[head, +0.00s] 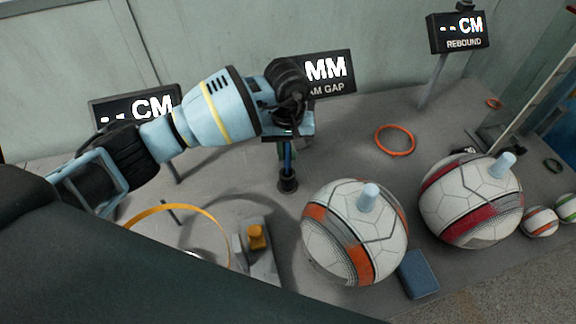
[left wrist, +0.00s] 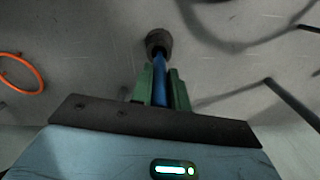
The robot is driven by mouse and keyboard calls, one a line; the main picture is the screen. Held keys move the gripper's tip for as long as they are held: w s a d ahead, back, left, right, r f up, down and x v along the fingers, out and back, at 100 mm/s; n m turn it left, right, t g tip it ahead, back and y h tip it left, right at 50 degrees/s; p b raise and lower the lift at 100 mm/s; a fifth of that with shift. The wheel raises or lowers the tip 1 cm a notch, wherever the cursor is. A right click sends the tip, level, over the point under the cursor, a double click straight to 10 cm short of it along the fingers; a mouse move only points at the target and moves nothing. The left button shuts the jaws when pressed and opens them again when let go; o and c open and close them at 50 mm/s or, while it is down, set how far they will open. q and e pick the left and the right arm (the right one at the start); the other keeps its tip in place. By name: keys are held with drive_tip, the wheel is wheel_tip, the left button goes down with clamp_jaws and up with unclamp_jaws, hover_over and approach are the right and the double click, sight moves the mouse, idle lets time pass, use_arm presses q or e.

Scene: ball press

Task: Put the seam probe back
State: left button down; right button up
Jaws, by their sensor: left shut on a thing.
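The seam probe (head: 288,157) is a thin blue rod, upright below my left gripper (head: 286,139) in the head view. My left gripper is shut on it. In the left wrist view the blue rod (left wrist: 159,92) lies between the green fingers of the left gripper (left wrist: 160,88). A small dark round cup (head: 288,183) is at the rod's lower end, and it also shows in the left wrist view (left wrist: 158,43). I cannot tell how deep the rod sits in it. The seam gap display (head: 333,72) stands behind, partly hidden by my wrist. My right gripper is not in view.
Two large balls (head: 340,232) (head: 452,210) with pale blue pegs on top stand to the right. A blue block (head: 418,274) lies in front of them. An orange ring (head: 395,140) lies flat behind. A yellow button (head: 256,237) and a yellow hoop (head: 181,206) are front left.

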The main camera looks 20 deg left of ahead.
sight(288, 167)
use_arm(q)
drive_tip(key=shift+f, duration=2.45)
drive_tip(key=shift+f, duration=0.2)
drive_tip(key=c, duration=1.3)
unclamp_jaws()
drive_tip(key=shift+c, duration=0.2)
drive_tip(key=shift+r, duration=0.1)
wheel_tip(288, 167, up, 12)
drive_tip(key=shift+r, duration=0.1)
